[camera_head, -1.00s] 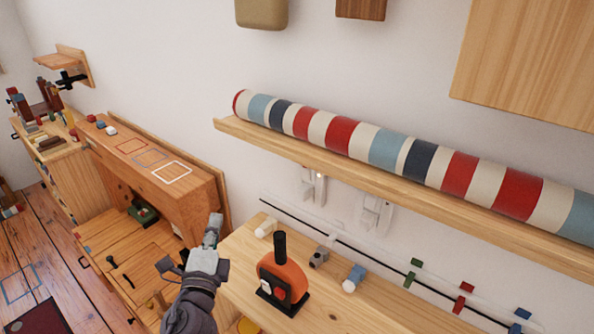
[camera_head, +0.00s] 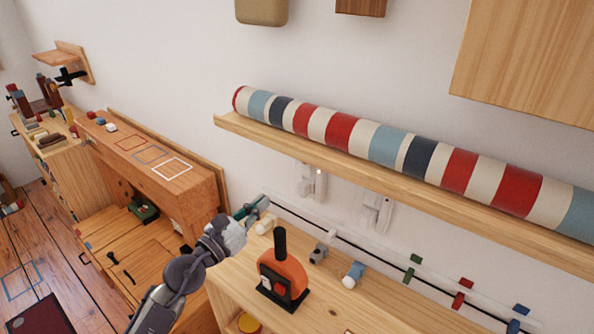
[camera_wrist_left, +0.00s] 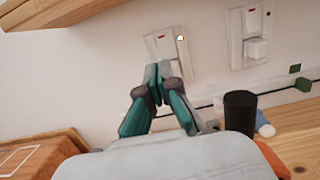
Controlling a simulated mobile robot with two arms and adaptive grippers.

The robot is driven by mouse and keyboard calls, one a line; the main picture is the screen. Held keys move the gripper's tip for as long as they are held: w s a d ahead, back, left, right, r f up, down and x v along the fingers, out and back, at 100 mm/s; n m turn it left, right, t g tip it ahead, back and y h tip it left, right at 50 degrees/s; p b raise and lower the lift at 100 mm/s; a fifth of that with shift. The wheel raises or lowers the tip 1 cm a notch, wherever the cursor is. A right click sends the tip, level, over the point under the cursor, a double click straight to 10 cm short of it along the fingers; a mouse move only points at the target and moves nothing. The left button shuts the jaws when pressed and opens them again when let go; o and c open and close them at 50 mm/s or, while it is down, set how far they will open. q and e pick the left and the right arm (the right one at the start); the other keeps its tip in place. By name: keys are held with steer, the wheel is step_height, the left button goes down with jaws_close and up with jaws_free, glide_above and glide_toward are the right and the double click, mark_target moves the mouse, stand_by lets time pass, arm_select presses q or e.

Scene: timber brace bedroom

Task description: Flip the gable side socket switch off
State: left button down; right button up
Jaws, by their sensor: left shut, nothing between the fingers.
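Two white socket plates are on the wall under the long shelf. The left socket (camera_head: 312,183) has a small bright spot on it and also shows in the left wrist view (camera_wrist_left: 153,46). The right socket (camera_head: 376,213) has a white block on its face and also shows in the left wrist view (camera_wrist_left: 236,40). I cannot tell which one is the gable side socket. My left gripper (camera_head: 261,203) is shut and empty, left of and below the left socket. In the left wrist view its fingertips (camera_wrist_left: 158,72) overlap the lower part of the left socket; contact is unclear.
The shelf (camera_head: 290,149) with a striped roll (camera_head: 385,146) juts out above the sockets. An orange object with a black handle (camera_head: 283,272) stands on the wooden top below. A black cable (camera_head: 345,242) with coloured clips runs along the wall. Several small items lie near it.

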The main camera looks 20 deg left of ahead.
mark_target(303, 165)
arm_select(q)
steer(key=p+x, duration=0.1)
steer(key=x, duration=1.2)
steer(key=shift+w+d+r+p, duration=0.1)
steer(key=shift+w+d+p, duration=0.05)
steer(key=shift+w+p, duration=0.25)
steer(key=shift+w+r, duration=0.15)
steer(key=shift+r, duration=0.15)
steer(key=shift+r+p, duration=0.5)
steer(key=shift+p, duration=0.15)
steer(key=shift+f+b, duration=0.25)
steer(key=shift+b, duration=0.05)
steer(key=shift+f, duration=0.2)
